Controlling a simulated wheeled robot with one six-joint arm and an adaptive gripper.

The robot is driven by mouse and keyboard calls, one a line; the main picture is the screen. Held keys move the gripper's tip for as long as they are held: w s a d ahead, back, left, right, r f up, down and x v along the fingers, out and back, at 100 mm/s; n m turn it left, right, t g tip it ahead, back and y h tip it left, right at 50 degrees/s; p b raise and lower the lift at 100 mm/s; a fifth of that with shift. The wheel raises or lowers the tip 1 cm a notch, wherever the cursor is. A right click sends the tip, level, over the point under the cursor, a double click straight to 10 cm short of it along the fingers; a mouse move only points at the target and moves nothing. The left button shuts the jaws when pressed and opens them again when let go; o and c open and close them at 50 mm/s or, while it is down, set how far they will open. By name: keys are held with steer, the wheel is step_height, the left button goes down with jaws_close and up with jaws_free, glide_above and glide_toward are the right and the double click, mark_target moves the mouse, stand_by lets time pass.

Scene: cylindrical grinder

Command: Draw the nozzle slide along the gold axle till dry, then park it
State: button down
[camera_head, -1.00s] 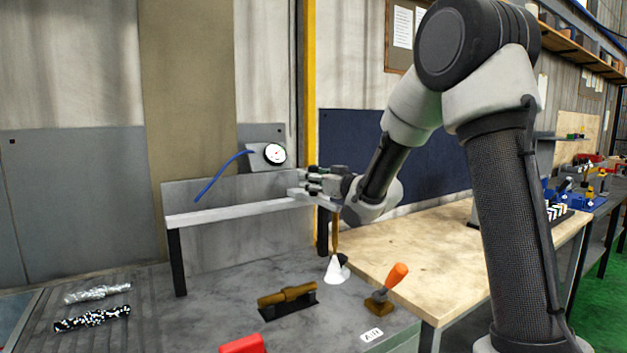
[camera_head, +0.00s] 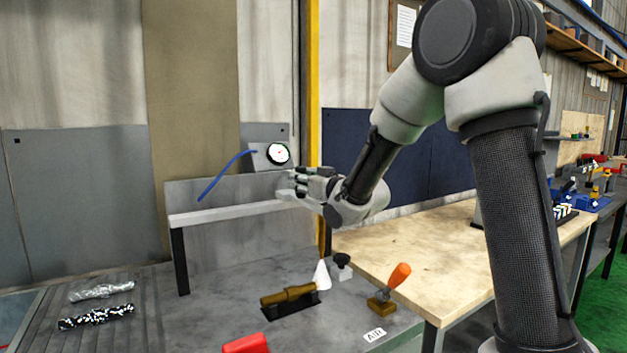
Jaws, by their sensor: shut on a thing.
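The gold axle (camera_head: 287,296) lies across a dark cradle on the grey bench top. A light rail (camera_head: 225,214) on dark posts runs behind and above it. My gripper (camera_head: 302,183) is shut at the right part of the rail, on the nozzle slide, whose body is mostly hidden by my fingers and wrist. A thin brown nozzle (camera_head: 322,238) hangs below my gripper. A white cone (camera_head: 321,274) spreads under the nozzle to the bench, just behind and beside the right end of the axle. I cannot tell whether the axle is wet.
A dial gauge (camera_head: 277,153) with a blue hose stands behind the rail. A black knob (camera_head: 341,261), an orange-handled lever (camera_head: 398,276), an AIR label (camera_head: 374,335) and a red block (camera_head: 246,344) are on the bench.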

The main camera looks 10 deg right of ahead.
steer(key=s+a, duration=0.4)
steer(key=a, duration=0.9)
steer(key=s+a, duration=0.4)
steer(key=a, duration=0.9)
steer(key=shift+s, duration=0.25)
steer(key=c, duration=1.1)
jaws_free()
steer(key=shift+a, duration=0.15)
steer(key=v, duration=1.2)
